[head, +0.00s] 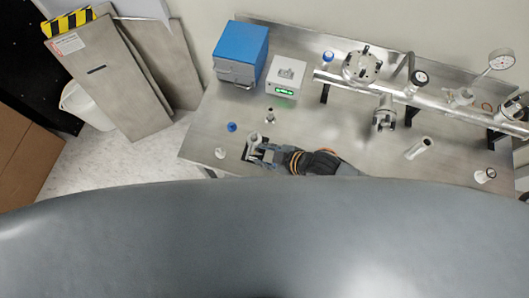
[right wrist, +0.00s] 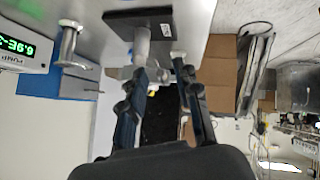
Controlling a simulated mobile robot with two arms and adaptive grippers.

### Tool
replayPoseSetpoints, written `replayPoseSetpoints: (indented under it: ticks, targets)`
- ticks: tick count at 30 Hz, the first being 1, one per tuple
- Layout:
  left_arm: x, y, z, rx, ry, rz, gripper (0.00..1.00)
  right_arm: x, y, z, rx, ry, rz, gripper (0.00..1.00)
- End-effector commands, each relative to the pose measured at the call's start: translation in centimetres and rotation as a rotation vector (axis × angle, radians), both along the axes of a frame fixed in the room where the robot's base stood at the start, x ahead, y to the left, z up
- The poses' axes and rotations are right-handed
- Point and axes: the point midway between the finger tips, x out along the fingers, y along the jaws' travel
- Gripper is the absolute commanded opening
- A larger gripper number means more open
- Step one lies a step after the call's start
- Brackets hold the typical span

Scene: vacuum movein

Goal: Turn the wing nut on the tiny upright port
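A small metal upright port (head: 254,138) stands on a black square base at the front left of the steel bench. In the right wrist view, the picture is upside down, and the port (right wrist: 142,45) hangs from the black base (right wrist: 118,24) with its label. My right gripper (head: 257,154) is at the port, low over the bench. Its fingers (right wrist: 163,68) are apart, with the port's end at the left fingertip; I cannot tell whether they touch. No wing nut can be made out at this size. My left gripper is not in view.
Another small upright fitting (head: 270,116) stands behind the port. A blue cap (head: 232,127) and a whitish part (head: 220,153) lie to its left. Behind are a pump controller (head: 286,76), a blue box (head: 241,52) and a long pipe assembly (head: 430,103).

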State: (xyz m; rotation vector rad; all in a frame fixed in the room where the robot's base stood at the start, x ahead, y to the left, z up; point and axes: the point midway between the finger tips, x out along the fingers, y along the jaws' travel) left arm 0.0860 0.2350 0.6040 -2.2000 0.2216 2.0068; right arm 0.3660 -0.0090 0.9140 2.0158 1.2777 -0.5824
Motion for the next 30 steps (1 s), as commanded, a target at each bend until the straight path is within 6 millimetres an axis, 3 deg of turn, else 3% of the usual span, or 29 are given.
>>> replayPoseSetpoints:
  ticks: [7,21,30]
  targets:
    - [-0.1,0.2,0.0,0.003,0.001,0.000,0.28,-0.6,-1.0,0.9,-0.003,0.000,0.000,0.32]
    - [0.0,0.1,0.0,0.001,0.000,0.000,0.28,-4.4,-6.5,7.0,-0.002,0.000,0.000,0.32]
    - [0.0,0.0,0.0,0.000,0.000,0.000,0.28,-5.0,-7.2,8.1,0.000,0.001,0.001,0.32]
